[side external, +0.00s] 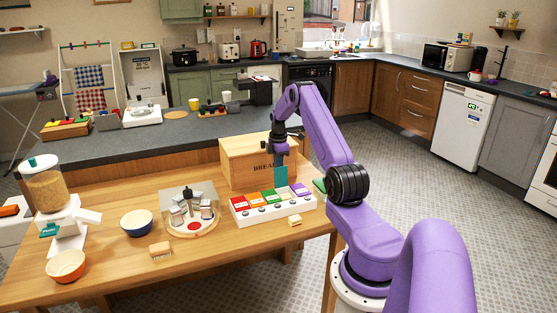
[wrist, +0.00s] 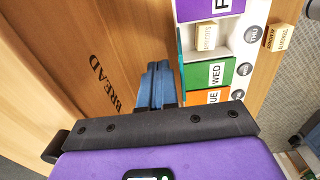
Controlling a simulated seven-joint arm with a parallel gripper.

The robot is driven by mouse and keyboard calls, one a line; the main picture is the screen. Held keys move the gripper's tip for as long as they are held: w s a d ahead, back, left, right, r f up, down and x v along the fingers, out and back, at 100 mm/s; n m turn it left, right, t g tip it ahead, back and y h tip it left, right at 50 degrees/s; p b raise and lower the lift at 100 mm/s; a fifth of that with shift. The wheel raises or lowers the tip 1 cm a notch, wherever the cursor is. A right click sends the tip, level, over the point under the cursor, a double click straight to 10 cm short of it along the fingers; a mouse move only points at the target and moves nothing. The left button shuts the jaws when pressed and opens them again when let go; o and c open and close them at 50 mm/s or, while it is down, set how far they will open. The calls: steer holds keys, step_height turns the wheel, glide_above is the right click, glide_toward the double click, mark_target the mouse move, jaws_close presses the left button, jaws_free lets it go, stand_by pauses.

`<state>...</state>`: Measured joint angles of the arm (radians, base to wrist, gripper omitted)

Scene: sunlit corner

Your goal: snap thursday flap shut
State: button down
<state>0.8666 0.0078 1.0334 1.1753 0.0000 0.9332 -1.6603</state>
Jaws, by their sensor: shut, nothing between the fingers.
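The pill organizer (side external: 262,217) is a white box with coloured day flaps on the table. Its teal Thursday flap (side external: 281,176) stands upright and open. In the wrist view the open compartment (wrist: 212,55) by the THU button (wrist: 251,34) has a small pale block inside. The purple FRI flap (wrist: 212,8), green WED flap (wrist: 214,73) and orange TUE flap (wrist: 208,97) lie closed beside it. My gripper (side external: 281,158) is shut and empty, behind the upright flap on the bread-box side. Its fingertips (wrist: 158,68) point beside the organizer; whether they touch the flap is unclear.
A wooden bread box (side external: 245,160) stands close behind the organizer. A small wooden block (side external: 295,220) lies in front of it. The table's front is mostly clear.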

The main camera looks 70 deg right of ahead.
mark_target(283, 173)
steer(key=shift+f, duration=0.45)
steer(key=shift+s+a+f, duration=0.1)
steer(key=shift+s+a, duration=1.25)
steer(key=shift+s, duration=0.1)
steer(key=shift+a, duration=0.1)
steer(key=shift+s+a+f, duration=0.35)
steer(key=shift+s+a, duration=0.25)
steer(key=shift+s+a+f, duration=0.3)
steer(key=shift+s+a, duration=0.3)
